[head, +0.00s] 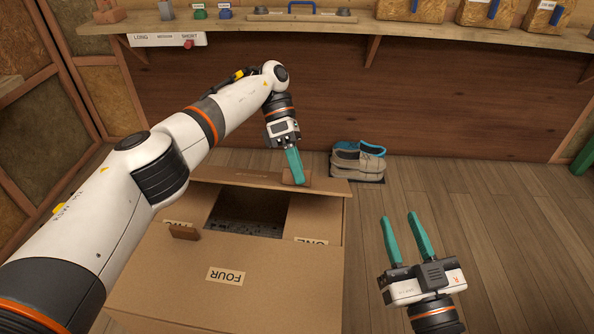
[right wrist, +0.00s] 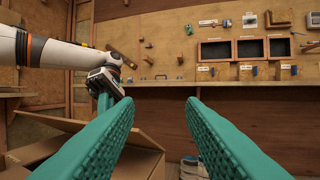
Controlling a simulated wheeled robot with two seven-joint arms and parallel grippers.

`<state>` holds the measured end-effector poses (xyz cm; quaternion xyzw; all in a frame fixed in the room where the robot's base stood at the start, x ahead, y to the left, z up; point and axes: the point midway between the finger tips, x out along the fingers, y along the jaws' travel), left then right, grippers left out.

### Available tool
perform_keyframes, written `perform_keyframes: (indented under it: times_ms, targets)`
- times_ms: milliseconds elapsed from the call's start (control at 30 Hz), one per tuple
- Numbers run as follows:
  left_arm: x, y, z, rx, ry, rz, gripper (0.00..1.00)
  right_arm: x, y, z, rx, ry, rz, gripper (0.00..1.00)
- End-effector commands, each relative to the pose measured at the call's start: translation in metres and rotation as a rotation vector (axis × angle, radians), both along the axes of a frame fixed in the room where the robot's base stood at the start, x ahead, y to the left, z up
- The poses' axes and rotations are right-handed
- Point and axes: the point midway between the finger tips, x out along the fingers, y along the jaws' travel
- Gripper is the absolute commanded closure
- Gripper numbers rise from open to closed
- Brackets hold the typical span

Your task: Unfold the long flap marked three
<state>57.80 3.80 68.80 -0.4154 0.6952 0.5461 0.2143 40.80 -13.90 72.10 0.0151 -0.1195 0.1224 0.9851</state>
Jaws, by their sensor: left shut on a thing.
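A cardboard box (head: 160,275) stands on the floor with its top partly open. The near flap is marked FOUR (head: 227,276); labels reading ONE (head: 311,241) and, partly hidden, TWO show on the side flaps. The far long flap (head: 235,179) is raised along the back edge, foreshortened, and its marking is too small to read. My left gripper (head: 294,175) points down at this flap and is shut on its brown tab (head: 302,177). My right gripper (head: 400,217) is open and empty, right of the box. The right wrist view shows its two teal fingers apart (right wrist: 165,115).
A pair of shoes (head: 358,160) lies on the floor behind the box, to the right. A wooden shelf (head: 330,31) with bins and small objects runs along the back wall. A brown tab (head: 184,232) stands up near flap FOUR. The floor at right is clear.

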Motion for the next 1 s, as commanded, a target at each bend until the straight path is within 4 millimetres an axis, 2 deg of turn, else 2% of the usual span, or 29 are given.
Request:
perform_keyframes:
  times_ms: [267, 300, 433, 767, 867, 1000]
  targets:
    - [0.0, 0.0, 0.0, 0.0, -0.001, 0.0, 1.0, 0.0, 0.0, 0.0, 0.0, -0.001, 0.0, 0.64]
    - [0.0, 0.0, 0.0, 0.0, -0.001, 0.0, 0.87, 0.0, 0.0, 0.0, 0.0, 0.0, 0.0, 0.64]
    - [0.0, 0.0, 0.0, 0.0, -0.001, 0.0, 0.66, 0.0, 0.0, 0.0, 0.0, 0.0, 0.0, 0.64]
    - [0.0, 0.0, 0.003, 0.0, -0.001, 0.0, 0.66, 0.0, 0.0, 0.0, -0.001, 0.005, -0.001, 0.64]
    - [0.001, 0.0, 0.013, -0.001, -0.003, 0.001, 0.66, 0.001, -0.001, -0.008, -0.016, 0.061, -0.003, 0.64]
    - [0.001, 0.0, 0.039, -0.001, -0.004, 0.001, 0.66, 0.002, -0.004, -0.028, -0.053, 0.199, -0.012, 0.64]
